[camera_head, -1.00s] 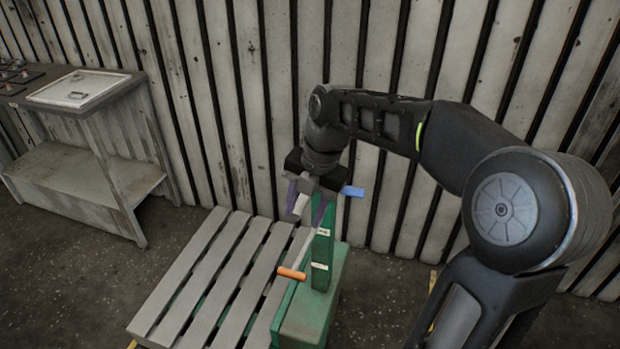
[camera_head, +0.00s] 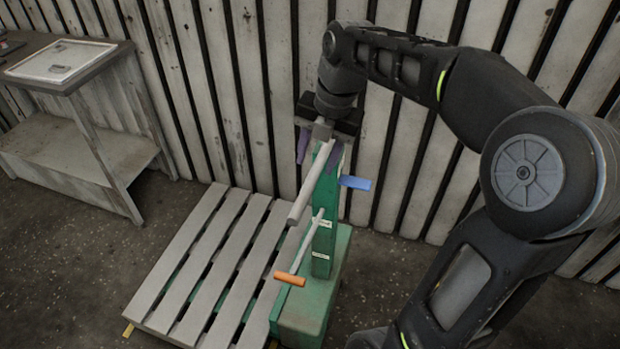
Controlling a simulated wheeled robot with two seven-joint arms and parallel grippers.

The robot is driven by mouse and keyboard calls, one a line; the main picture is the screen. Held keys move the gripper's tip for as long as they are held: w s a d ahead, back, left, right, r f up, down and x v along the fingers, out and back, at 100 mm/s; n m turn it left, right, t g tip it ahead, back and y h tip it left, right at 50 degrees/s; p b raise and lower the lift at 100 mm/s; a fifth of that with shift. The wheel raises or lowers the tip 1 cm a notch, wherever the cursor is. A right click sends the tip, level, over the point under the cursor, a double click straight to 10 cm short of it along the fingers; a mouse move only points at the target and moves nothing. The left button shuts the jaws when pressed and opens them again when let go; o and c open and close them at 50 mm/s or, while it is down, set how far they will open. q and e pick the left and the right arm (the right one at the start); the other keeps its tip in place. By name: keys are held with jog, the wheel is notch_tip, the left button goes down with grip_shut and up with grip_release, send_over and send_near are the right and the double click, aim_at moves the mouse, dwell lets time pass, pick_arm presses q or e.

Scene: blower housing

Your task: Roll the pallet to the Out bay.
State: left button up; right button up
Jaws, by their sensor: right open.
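A grey slatted pallet (camera_head: 205,262) lies on the floor in the middle, beside a green truck (camera_head: 318,300) with an upright green post (camera_head: 322,235). A pale grey bar (camera_head: 308,185) slants down from near the post's top. A lever with an orange grip (camera_head: 290,278) and a blue grip (camera_head: 355,182) stick out from the post area. My right gripper (camera_head: 318,152) is open around the top of the post and bar; whether its fingers touch either is unclear. My left gripper is out of view.
A worn workbench (camera_head: 75,70) with a lower shelf stands at the left. A corrugated metal wall (camera_head: 230,90) closes off the back. Speckled floor (camera_head: 70,250) is clear left of the pallet. A small yellow floor mark (camera_head: 128,330) shows at the pallet's near left corner.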

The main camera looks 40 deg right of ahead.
aim_at(309, 184)
jog(key=shift+w+a+f+p, duration=0.1)
jog(key=shift+w+a+f, duration=0.1)
jog(key=shift+f, duration=1.1)
jog(key=shift+w+a+f+p, duration=0.1)
jog(key=shift+w+f, duration=0.15)
jog(key=shift+f, duration=1)
jog(key=shift+w+a+f+p, duration=0.1)
jog(key=shift+w+f, duration=0.1)
jog(key=shift+f, duration=1.1)
jog(key=shift+c, duration=0.3)
grip_shut()
